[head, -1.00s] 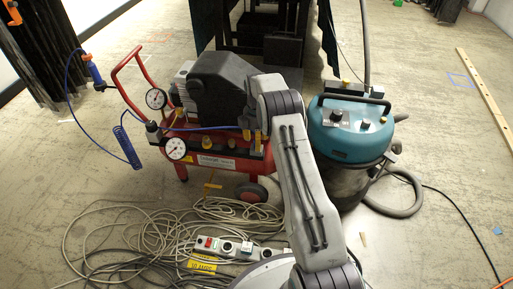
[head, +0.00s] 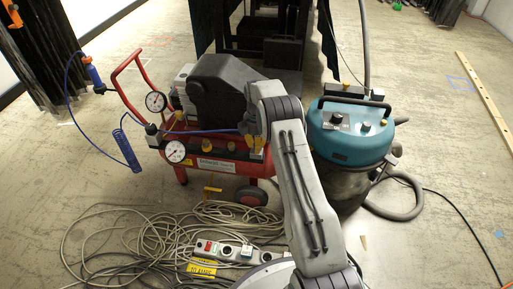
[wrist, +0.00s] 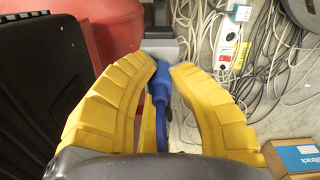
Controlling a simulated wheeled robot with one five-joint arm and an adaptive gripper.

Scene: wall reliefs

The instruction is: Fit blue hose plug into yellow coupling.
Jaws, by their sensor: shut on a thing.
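In the head view my arm hides most of my gripper, with yellow parts (head: 257,143) showing beside the arm at the compressor's right end. A blue hose (head: 205,130) runs there across the compressor. I cannot make out the yellow coupling with certainty; a small yellow fitting (head: 212,189) shows below the red tank.
The red compressor (head: 215,168) with two dial gauges stands left of my arm. A teal vacuum (head: 350,140) stands close on the right. Tangled cables (head: 130,235) and a power strip (head: 225,250) lie in front. A cardboard box (wrist: 290,157) shows in the wrist view.

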